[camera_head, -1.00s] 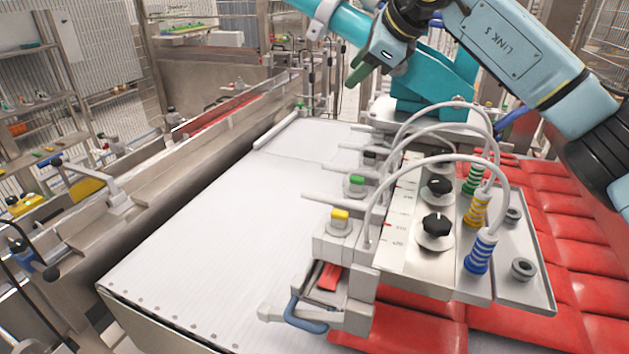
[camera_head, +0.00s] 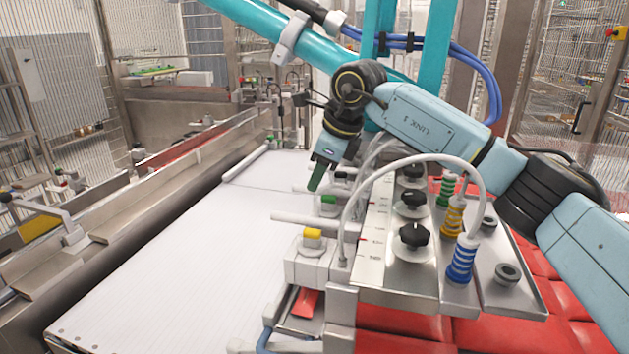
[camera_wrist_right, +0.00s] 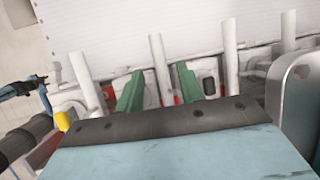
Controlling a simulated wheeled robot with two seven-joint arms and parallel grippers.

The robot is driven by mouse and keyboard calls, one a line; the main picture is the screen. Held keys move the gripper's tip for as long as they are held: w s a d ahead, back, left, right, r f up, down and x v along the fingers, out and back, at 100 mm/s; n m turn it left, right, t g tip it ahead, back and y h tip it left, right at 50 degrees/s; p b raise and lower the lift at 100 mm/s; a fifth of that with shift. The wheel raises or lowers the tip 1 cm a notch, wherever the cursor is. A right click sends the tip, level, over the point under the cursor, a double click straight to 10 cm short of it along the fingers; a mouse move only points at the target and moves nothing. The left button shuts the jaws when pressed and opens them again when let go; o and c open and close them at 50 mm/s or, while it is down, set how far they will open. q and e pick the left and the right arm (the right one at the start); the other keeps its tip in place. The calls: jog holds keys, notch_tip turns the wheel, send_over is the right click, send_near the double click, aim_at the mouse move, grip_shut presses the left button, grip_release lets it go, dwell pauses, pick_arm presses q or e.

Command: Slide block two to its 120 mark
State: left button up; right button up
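A row of pale grey blocks stands along the left edge of a metal scale plate (camera_head: 345,286) with red marks. The nearest block has a yellow top (camera_head: 312,236). The second has a green top (camera_head: 328,203) and seems to be block two; I cannot read a number on it or the mark values. My right gripper (camera_head: 318,177) hangs just above and behind the green top in the head view. In the right wrist view its green fingers (camera_wrist_right: 159,88) are apart, with a white rod (camera_wrist_right: 160,68) showing between them. Contact cannot be told. My left gripper is not in view.
Black knobs (camera_head: 414,237), ringed coloured fittings (camera_head: 461,258) and arching white hoses (camera_head: 420,160) stand right of the blocks. A white ribbed surface (camera_head: 190,260) lies clear to the left. Red cushions (camera_head: 545,300) lie beneath and to the right.

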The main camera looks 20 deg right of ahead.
jog(key=shift+x, duration=1.4)
jog(key=shift+c, duration=0.5)
grip_shut()
